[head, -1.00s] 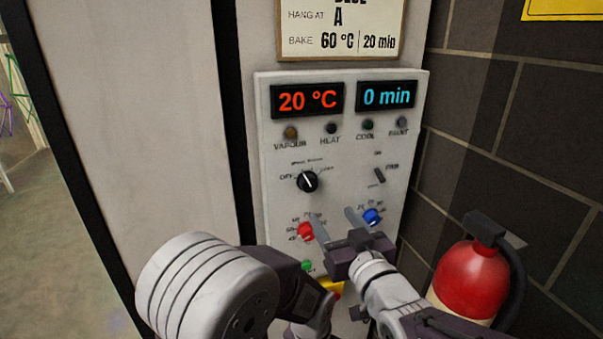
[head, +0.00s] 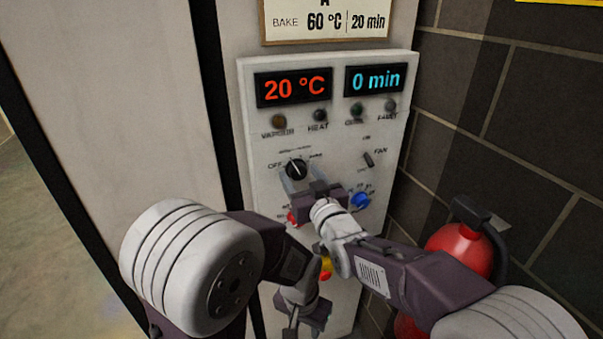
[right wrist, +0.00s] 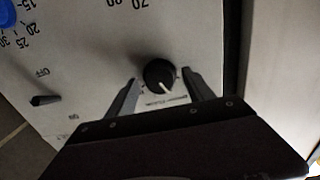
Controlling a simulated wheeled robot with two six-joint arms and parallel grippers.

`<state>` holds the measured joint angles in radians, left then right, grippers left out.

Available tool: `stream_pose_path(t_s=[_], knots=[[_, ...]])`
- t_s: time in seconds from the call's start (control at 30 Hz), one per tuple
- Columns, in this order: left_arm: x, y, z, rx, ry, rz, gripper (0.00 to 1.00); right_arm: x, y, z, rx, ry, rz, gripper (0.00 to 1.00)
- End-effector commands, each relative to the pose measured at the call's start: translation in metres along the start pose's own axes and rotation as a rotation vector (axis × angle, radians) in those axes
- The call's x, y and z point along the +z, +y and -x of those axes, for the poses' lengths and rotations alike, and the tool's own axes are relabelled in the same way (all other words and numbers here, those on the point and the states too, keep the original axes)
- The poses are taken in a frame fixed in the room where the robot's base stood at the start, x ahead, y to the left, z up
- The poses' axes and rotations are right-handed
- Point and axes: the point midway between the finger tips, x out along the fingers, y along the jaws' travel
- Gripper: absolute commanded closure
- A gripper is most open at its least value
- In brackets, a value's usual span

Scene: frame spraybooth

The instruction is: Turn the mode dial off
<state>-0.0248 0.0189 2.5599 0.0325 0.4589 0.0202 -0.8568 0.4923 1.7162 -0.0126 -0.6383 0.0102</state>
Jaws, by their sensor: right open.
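The mode dial (head: 296,169) is a round black knob with a white pointer line on the pale control panel (head: 330,145). OFF is printed to its left; the pointer aims up and slightly left, towards the upper middle label. My right gripper (head: 299,182) is open at the dial. In the right wrist view the dial (right wrist: 159,76) sits between the two fingertips (right wrist: 161,76), with a gap visible on each side. My left gripper (head: 302,318) is low in front of the panel, partly hidden by its arm; its jaws are unclear.
A blue knob (head: 360,201) and a partly hidden red knob (head: 291,217) are below the dial. A fan switch (head: 368,160) is to its right. Displays read 20 °C (head: 293,88) and 0 min (head: 375,79). A red fire extinguisher (head: 458,250) stands at right.

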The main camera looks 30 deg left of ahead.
Motion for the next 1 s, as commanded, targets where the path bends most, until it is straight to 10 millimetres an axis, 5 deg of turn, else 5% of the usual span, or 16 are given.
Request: stream_pose_path(t_s=[0.13, 0.37, 1.0], knots=[[0.000, 0.000, -0.001, 0.000, 0.000, 0.000, 0.64, 0.001, 0.000, 0.000, 0.000, -0.001, 0.000, 0.39], [0.000, 0.000, -0.001, 0.000, 0.000, 0.000, 0.64, 0.001, 0.000, 0.000, 0.000, 0.000, 0.000, 1.00], [0.003, -0.001, -0.031, 0.000, 0.000, 0.000, 0.64, 0.004, 0.001, 0.001, 0.001, 0.003, 0.241, 1.00]])
